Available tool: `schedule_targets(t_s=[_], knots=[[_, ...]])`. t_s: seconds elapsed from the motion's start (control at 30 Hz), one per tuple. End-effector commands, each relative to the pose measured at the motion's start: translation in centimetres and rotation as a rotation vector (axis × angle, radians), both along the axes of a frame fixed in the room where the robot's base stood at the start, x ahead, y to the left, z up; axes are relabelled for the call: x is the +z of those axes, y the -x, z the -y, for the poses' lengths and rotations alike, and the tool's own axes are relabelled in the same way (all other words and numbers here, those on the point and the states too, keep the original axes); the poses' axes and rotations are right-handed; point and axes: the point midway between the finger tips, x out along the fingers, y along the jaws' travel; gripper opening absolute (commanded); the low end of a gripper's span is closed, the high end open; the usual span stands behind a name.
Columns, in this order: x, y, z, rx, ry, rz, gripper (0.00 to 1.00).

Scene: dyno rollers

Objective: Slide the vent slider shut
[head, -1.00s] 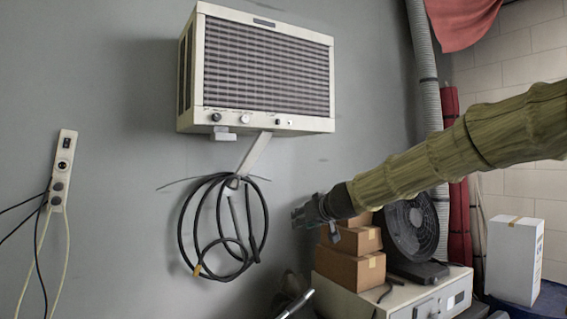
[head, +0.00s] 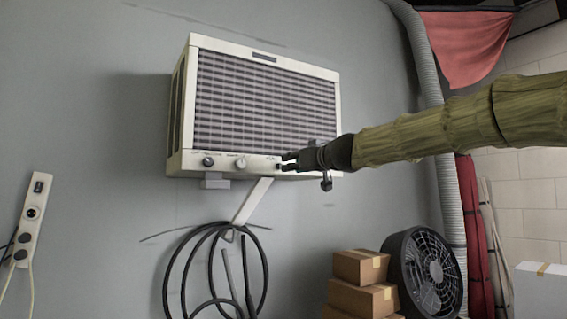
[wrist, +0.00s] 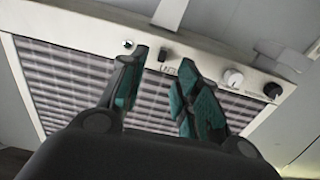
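The vent slider is a small dark tab (wrist: 163,54) on the front control strip of the cream air conditioner (head: 262,100) mounted on the wall. In the head view the tab (head: 279,167) shows just left of my fingertips. My gripper (wrist: 164,58) is open, its two green-padded fingers on either side of the tab in the wrist view. I cannot tell whether a finger touches it. In the head view my gripper (head: 288,161) reaches in from the right, and hides the right end of the control strip.
A black knob (head: 208,161) and a white knob (head: 240,163) sit left of the slider. A coiled black hose (head: 168,280) hangs below the unit. Cardboard boxes (head: 361,268) and a black fan (head: 428,270) stand lower right.

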Motion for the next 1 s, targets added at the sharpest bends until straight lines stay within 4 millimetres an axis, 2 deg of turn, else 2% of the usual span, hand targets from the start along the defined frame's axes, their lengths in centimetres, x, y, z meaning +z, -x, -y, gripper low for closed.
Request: schedule_targets(t_s=[0.2, 0.4, 0.6, 0.9, 0.93, 1.0], knots=[[0.2, -2.7, -1.7, 0.001, 0.000, -0.002, 0.32], [0.2, -4.5, -2.8, 0.002, 0.000, -0.001, 0.32], [0.1, -5.4, -3.4, 0.002, -0.001, 0.000, 0.32], [0.0, -5.5, -3.4, 0.002, 0.000, 0.000, 0.32], [0.0, -5.5, -3.4, 0.002, 0.000, 0.000, 0.30], [0.0, -5.5, -3.4, 0.002, 0.000, 0.000, 0.18]])
